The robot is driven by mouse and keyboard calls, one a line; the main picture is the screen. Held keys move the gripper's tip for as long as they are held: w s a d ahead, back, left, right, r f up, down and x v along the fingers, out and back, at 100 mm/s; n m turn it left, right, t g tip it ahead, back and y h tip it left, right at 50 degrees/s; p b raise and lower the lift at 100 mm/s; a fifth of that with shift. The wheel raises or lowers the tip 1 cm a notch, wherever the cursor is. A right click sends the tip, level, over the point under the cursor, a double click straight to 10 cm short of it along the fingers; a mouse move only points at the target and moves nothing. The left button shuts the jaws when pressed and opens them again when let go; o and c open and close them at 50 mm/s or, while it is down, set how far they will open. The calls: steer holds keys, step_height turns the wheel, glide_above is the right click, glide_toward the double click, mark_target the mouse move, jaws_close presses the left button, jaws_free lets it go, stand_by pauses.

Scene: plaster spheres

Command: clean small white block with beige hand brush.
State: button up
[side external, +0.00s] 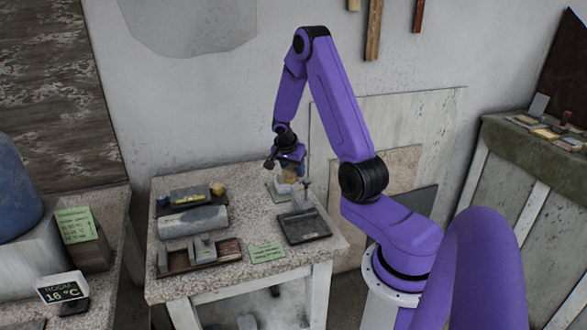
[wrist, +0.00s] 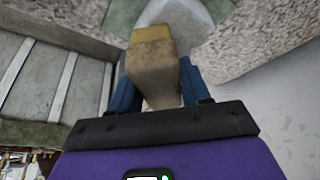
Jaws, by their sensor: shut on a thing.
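My gripper (side external: 292,166) is over the right back part of the speckled table in the side view. In the wrist view its blue fingers (wrist: 156,75) are shut on the beige hand brush (wrist: 150,57), one on each side. The brush also shows below my gripper in the side view (side external: 289,173). A pale whitish shape (wrist: 185,18) lies just beyond the brush in the wrist view; it may be the small white block, which is mostly hidden. Whether the brush touches it I cannot tell. A pale green mat (side external: 272,189) lies under the brush.
A dark tray (side external: 304,228) with an upright piece stands just in front of the mat. Grey block shapes (side external: 194,222) and a brown tray (side external: 180,262) fill the table's left side. A green note (side external: 267,253) lies at the front. The wall is close behind.

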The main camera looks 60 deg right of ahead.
mark_target(287, 171)
steer(key=shift+a, duration=2)
steer(key=shift+d, duration=2.25)
steer(key=shift+a+r, duration=0.4)
steer(key=shift+a, duration=0.2)
steer(key=shift+a+r, duration=0.35)
steer(key=shift+a, duration=0.2)
